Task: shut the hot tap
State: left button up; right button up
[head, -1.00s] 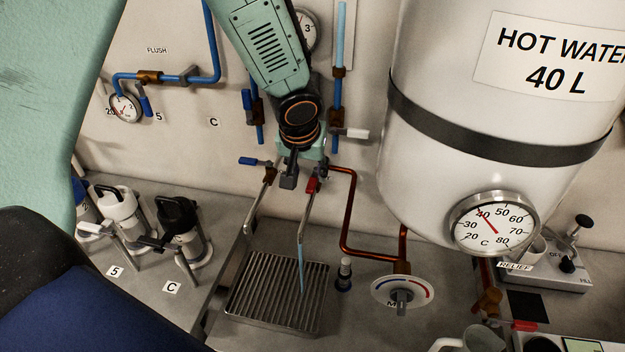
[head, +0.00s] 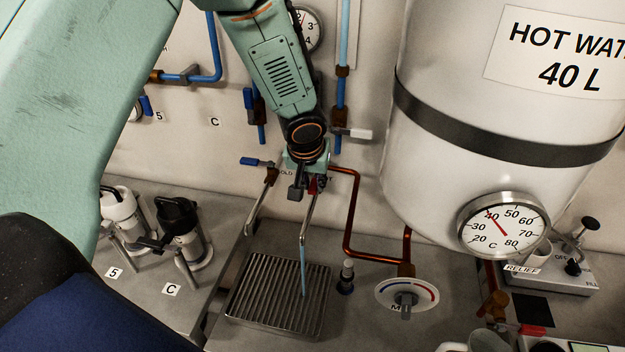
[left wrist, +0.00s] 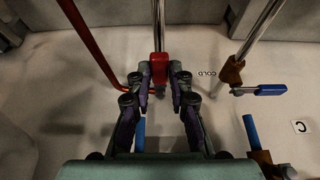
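The hot tap has a red lever (head: 314,186) on the wall fitting, partly hidden behind my gripper in the head view. In the left wrist view the red lever (left wrist: 159,67) lies between the fingertips. My left gripper (head: 298,190) is at the tap; in the wrist view the gripper (left wrist: 161,73) is open, with one finger on each side of the lever. I cannot tell whether either finger touches it. A stream of water (head: 303,265) runs from the hot spout (head: 306,220) onto the drain grate (head: 265,310). My right gripper is not in view.
The cold tap's blue lever (head: 256,161) is just left of the hot tap, and shows in the wrist view (left wrist: 271,90). A copper pipe (head: 350,215) and the white boiler (head: 480,70) stand right. A mixer dial (head: 407,294) is below.

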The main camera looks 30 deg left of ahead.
pick_arm(q)
jog(key=shift+s+d+r, duration=0.1)
grip_shut()
dwell(0.3)
jog(key=shift+w+d+n+g+y+b, duration=0.15)
jog(key=shift+w+d+n+y+b, duration=0.3)
jog(key=shift+n+b, duration=0.6)
jog(key=shift+w+d+n+g+y+b, duration=0.25)
jog(key=shift+d+n+b, duration=0.3)
jog(key=shift+n+b, duration=0.5)
jog(key=shift+w+d+n+g+y+b, duration=0.15)
jog(key=shift+d+n+y+b, duration=0.3)
jog(key=shift+n+b, duration=0.6)
jog(key=shift+w, duration=0.1)
jog(key=o, duration=0.6)
grip_release()
jog(key=shift+d, duration=0.15)
jog(key=shift+c, duration=0.2)
jog(key=shift+o, duration=0.2)
